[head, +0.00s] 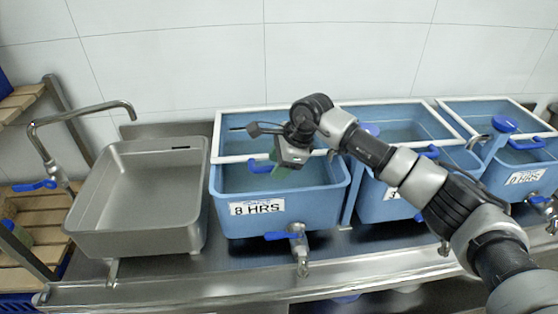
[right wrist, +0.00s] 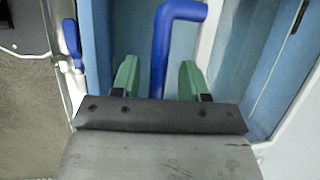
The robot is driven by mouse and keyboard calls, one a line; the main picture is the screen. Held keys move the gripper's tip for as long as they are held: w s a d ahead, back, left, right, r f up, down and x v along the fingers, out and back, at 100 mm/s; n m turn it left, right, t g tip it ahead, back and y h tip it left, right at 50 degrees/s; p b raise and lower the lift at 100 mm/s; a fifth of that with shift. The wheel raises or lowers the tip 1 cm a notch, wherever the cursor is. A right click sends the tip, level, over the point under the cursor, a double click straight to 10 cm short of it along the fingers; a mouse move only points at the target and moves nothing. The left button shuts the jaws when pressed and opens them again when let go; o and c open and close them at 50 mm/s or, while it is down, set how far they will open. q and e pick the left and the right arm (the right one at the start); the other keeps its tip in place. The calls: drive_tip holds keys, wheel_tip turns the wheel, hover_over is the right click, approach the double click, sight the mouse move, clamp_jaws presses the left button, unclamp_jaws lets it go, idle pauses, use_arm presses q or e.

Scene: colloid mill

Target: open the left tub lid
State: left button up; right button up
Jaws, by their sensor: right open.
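The left tub (head: 335,200) is a blue basin labelled "8 HRS" with a white rim and a white crossbar. A clear panel that looks like its lid (head: 235,180) covers the front part; its edges are hard to make out. A blue handle (head: 258,167) stands at the crossbar. My right gripper (head: 276,164) is over the tub at this handle. In the right wrist view the bent blue handle (right wrist: 160,60) runs between the open green fingers (right wrist: 158,78), with a gap on each side. My left gripper is in neither view.
A steel sink (head: 140,235) with a tap (head: 80,112) stands left of the tub. Two more blue tubs (head: 385,205) (head: 515,180) stand to the right. A drain valve with a blue lever (head: 278,235) sticks out in front. My right arm crosses over the middle tub.

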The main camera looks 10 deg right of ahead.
clamp_jaws()
idle(0.3)
drive_tip(key=shift+w+r, duration=0.1)
drive_tip(key=shift+r, duration=0.5)
drive_tip(key=w+r+p, duration=0.3)
drive_tip(key=r, duration=0.5)
drive_tip(key=w+r+g+p, duration=0.1)
drive_tip(key=w+r+p, duration=0.2)
drive_tip(key=r, duration=0.5)
drive_tip(key=shift+d, duration=0.1)
